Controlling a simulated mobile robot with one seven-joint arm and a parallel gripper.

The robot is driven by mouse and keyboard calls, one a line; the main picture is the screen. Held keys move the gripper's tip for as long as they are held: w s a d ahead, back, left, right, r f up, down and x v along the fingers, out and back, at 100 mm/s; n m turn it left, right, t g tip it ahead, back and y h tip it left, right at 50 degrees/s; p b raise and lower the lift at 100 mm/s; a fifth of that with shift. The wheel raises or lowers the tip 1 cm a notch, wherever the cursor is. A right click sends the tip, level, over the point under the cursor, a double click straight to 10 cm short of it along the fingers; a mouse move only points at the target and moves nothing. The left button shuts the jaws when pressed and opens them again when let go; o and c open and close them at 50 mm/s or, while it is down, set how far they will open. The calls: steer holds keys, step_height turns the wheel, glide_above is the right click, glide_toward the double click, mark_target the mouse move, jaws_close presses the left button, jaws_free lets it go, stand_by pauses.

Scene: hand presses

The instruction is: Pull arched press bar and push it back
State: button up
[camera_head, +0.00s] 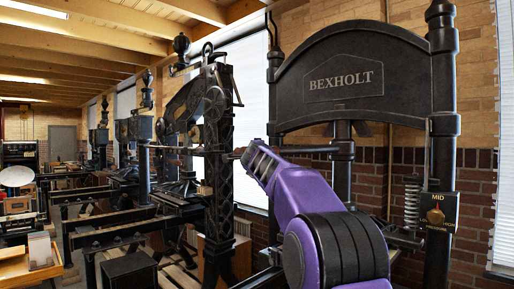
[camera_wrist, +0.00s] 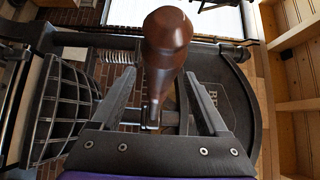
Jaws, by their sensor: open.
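The arched press (camera_head: 345,75) is black, with BEXHOLT on its arched top, and stands at right in the head view. Its dark bar (camera_head: 308,149) runs level leftward from the post to behind my gripper (camera_head: 262,160). In the wrist view, the bar's brown wooden handle (camera_wrist: 167,38) rises in the middle. My gripper (camera_wrist: 159,74) is open, with one finger on each side of the handle in the picture. Gaps show between handle and fingers, so I see no contact. In the head view, my purple arm hides part of the press, and the fingertips are unclear.
A sign marked MID (camera_head: 437,211) hangs on the right post, beside a coil spring (camera_head: 411,203). Another black press (camera_head: 215,150) stands close on the left, with more presses behind it. A brick wall (camera_head: 470,190) is behind. A low dark box (camera_head: 128,270) sits at front left.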

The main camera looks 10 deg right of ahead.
steer(key=shift+w+d+p, duration=0.2)
steer(key=shift+w+p, duration=0.35)
steer(key=shift+w, duration=0.7)
jaws_close()
stand_by(0.6)
